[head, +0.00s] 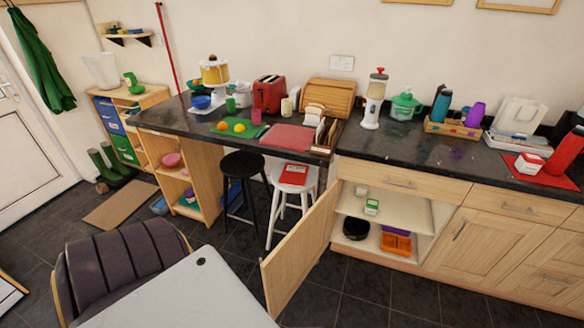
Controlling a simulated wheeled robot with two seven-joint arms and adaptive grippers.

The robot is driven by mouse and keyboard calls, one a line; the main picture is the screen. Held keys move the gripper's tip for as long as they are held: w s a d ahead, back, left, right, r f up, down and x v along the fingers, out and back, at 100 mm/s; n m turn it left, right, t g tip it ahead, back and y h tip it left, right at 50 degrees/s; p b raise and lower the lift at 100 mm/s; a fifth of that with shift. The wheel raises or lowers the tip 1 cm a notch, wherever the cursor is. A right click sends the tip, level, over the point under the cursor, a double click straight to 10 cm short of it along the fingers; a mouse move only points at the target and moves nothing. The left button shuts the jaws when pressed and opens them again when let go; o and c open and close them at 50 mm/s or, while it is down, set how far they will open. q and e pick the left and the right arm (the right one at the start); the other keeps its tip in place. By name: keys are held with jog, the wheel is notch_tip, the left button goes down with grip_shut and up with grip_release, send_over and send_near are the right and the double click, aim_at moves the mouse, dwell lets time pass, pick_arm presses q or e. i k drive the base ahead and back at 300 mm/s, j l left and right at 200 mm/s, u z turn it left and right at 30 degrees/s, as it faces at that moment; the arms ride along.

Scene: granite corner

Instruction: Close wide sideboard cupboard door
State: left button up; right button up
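The wide wooden sideboard (470,214) stands along the wall at the right under a dark granite counter. Its cupboard door (303,250) is wide open, hinged at the left of the opening and swung out toward me. Inside the open cupboard (400,210), a small green and white box and a white item sit on the shelf, with a black round pot and orange containers below. Neither of my grippers shows in the head view, so I cannot see whether they are open or shut.
A light grey tabletop (190,295) and a dark padded chair (120,265) are in the foreground left. A black stool (243,165) and a white stool (296,178) stand left of the open door. Dark tiled floor (365,300) in front of the cupboard is clear.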

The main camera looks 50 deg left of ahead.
aim_at(283, 271)
jog(key=k+j, duration=0.15)
jog(key=j, duration=0.15)
jog(key=k+j, duration=0.15)
jog(key=j, duration=0.15)
jog(key=k+j, duration=0.15)
jog(key=j, duration=0.8)
jog(key=k+j+z, duration=0.1)
jog(key=j, duration=0.6)
jog(key=k+j, duration=0.1)
jog(key=j, duration=0.55)
jog(key=z, duration=0.05)
